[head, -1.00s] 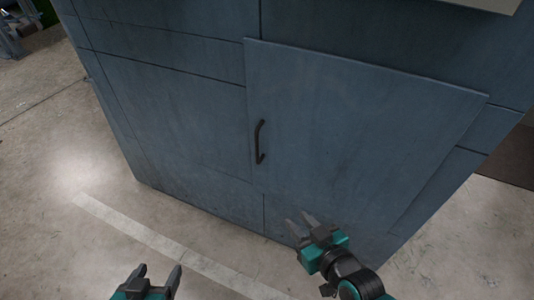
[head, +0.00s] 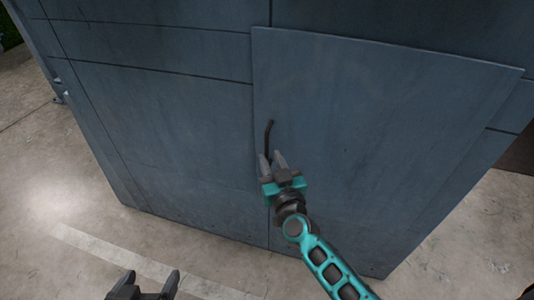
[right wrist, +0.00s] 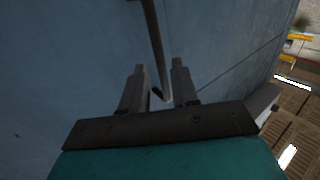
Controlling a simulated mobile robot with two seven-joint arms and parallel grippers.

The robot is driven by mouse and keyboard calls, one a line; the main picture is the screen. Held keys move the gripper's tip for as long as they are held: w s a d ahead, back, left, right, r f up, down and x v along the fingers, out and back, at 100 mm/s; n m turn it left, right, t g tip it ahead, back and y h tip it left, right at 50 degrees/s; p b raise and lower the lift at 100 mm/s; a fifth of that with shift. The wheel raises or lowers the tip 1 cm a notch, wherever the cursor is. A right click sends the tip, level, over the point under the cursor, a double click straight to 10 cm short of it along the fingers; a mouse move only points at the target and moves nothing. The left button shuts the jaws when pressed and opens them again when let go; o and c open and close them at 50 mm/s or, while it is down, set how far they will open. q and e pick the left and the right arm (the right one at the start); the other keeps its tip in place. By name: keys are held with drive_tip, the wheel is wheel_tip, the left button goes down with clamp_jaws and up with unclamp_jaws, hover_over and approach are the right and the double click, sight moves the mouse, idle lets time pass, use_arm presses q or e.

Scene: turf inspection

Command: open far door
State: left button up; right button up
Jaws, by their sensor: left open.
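In the right wrist view the handle (right wrist: 154,35) runs down toward the space between the fingers of my right gripper (right wrist: 159,68). Those fingers are apart, with a gap on each side of the bar; I cannot tell how deep it sits between them. My left gripper (head: 150,277) is open and empty at the bottom of the head view, away from the door.
The cabinet's plain left part (head: 170,110) stands beside the door. Concrete floor (head: 80,215) with a pale painted stripe (head: 100,254) is clear in front and to the left. Shelving or racking shows at the right wrist view's right edge.

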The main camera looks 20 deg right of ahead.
sight(268, 154)
drive_tip(key=shift+w+b, duration=0.3)
drive_tip(key=shift+w, duration=1.55)
drive_tip(key=shift+c, duration=0.3)
clamp_jaws()
